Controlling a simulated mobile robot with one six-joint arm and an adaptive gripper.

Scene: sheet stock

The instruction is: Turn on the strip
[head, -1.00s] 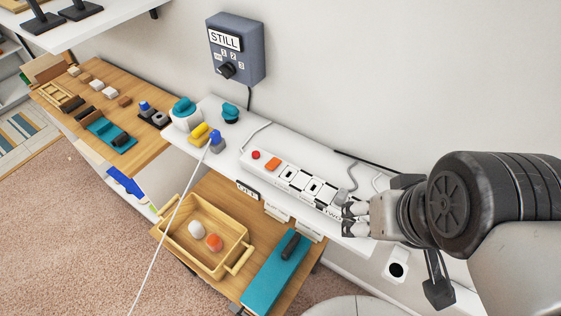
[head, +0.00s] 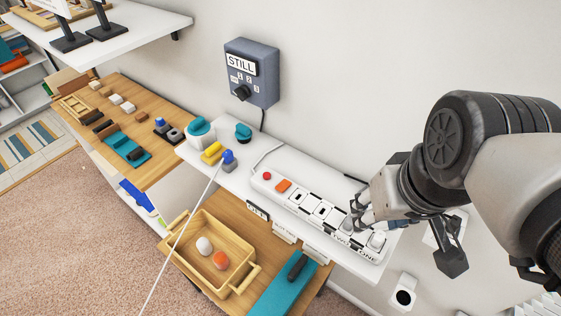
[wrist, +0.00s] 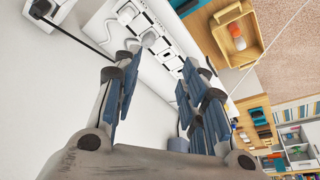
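The white power strip (head: 315,210) lies on a white shelf against the wall. Its left end carries an orange rocker switch (head: 283,185) and a round red part (head: 267,175). I cannot tell the switch's position. Plugs sit in the right end, near the labels "TWO" and "ONE" (head: 376,241). My gripper (head: 357,213) is over the right part of the strip, well to the right of the switch. In the wrist view my gripper (wrist: 160,62) has its fingers spread, with nothing between them. The strip (wrist: 165,28) shows there beyond the fingers, partly hidden; the switch is not discernible.
A grey wall box (head: 251,75) marked "STILL" hangs above the shelf. A yellow block (head: 212,152), a blue-topped piece (head: 228,158) and teal-topped items stand left of the strip. A wooden tray (head: 180,222) sits lower down. Cords run behind the strip.

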